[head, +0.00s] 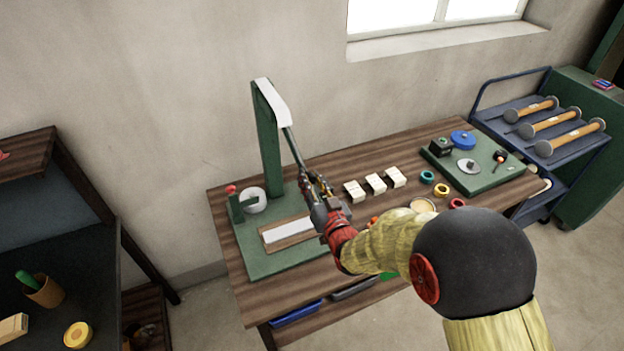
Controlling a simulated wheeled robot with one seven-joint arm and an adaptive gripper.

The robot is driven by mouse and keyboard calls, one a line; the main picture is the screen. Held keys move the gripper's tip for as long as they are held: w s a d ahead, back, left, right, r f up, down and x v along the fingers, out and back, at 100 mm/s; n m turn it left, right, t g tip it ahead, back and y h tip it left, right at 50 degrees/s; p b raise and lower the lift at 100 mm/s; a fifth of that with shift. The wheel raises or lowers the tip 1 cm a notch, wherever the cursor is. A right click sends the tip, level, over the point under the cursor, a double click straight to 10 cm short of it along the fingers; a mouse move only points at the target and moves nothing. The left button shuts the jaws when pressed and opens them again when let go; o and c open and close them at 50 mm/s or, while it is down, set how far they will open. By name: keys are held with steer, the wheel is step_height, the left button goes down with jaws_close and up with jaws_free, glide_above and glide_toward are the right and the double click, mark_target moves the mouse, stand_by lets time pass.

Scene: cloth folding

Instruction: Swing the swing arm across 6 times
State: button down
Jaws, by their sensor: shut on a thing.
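A green stand (268,140) with a white top piece (271,101) rises from a green base plate (275,263) on the wooden table. A thin dark swing arm (294,148) hangs from the top piece and slants down to the right. My gripper (317,187) is at the lower part of this arm and is shut on it. The fingertips are small, and the arm's lower end is hidden by my gripper. A white strip in a wooden frame (288,232) lies on the base plate, below and left of my gripper.
A white roll (255,200) and a small red-topped green post (235,203) stand on the plate's left. Several white blocks (375,183) and coloured rings (441,189) lie right of my gripper. A green board (485,180) with parts lies farther right, near a blue cart (515,103). The wall is behind.

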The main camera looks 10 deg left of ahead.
steer(key=s+a+m+b, duration=0.5)
steer(key=a+m, duration=0.1)
steer(key=a, duration=0.2)
steer(key=shift+a+m+b, duration=0.2)
steer(key=shift+m+b, duration=0.1)
steer(key=shift+b, duration=0.1)
steer(key=shift+s, duration=0.1)
steer(key=c, duration=1.8)
jaws_free()
steer(key=shift+s+a+r, duration=0.1)
steer(key=shift+a, duration=0.05)
steer(key=o, duration=0.3)
steer(key=v, duration=1.2)
steer(key=shift+r, duration=0.2)
